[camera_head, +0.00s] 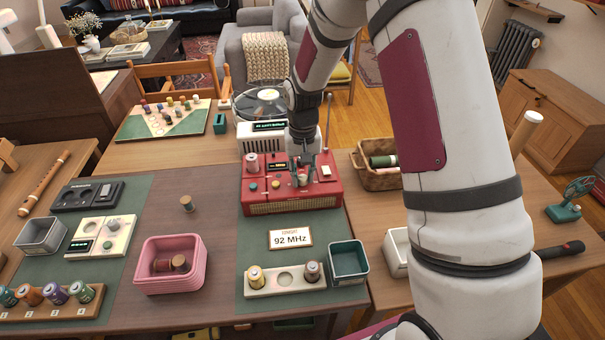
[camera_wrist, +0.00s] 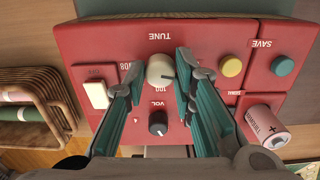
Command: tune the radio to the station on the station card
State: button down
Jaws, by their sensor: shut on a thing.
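The red radio (camera_head: 290,203) stands on the green mat, below my gripper (camera_head: 302,178). In the wrist view its cream TUNE knob (camera_wrist: 160,68) sits between the fingertips of my gripper (camera_wrist: 163,72), which is shut on it. A dark mark shows on the knob's right side. The dark VOL knob (camera_wrist: 158,122), a white switch (camera_wrist: 97,94), a yellow button (camera_wrist: 231,66) and a teal button (camera_wrist: 283,66) by SAVE are around it. The radio's dark display (camera_head: 277,165) has small lit digits I cannot read. The station card (camera_head: 290,238) in front reads 92 MHz.
A pink battery-like cylinder (camera_wrist: 265,130) stands at the radio's corner. A wicker basket (camera_head: 378,179) is to the right. A wooden holder (camera_head: 262,290), a teal box (camera_head: 348,262) and a pink basket (camera_head: 172,283) stand nearer.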

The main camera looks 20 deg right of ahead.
aim_at(302, 178)
jog(key=shift+n, duration=1.2)
jog(key=c, duration=1.3)
grip_release()
notch_tip(302, 178, up, 12)
jog(key=shift+r, duration=0.1)
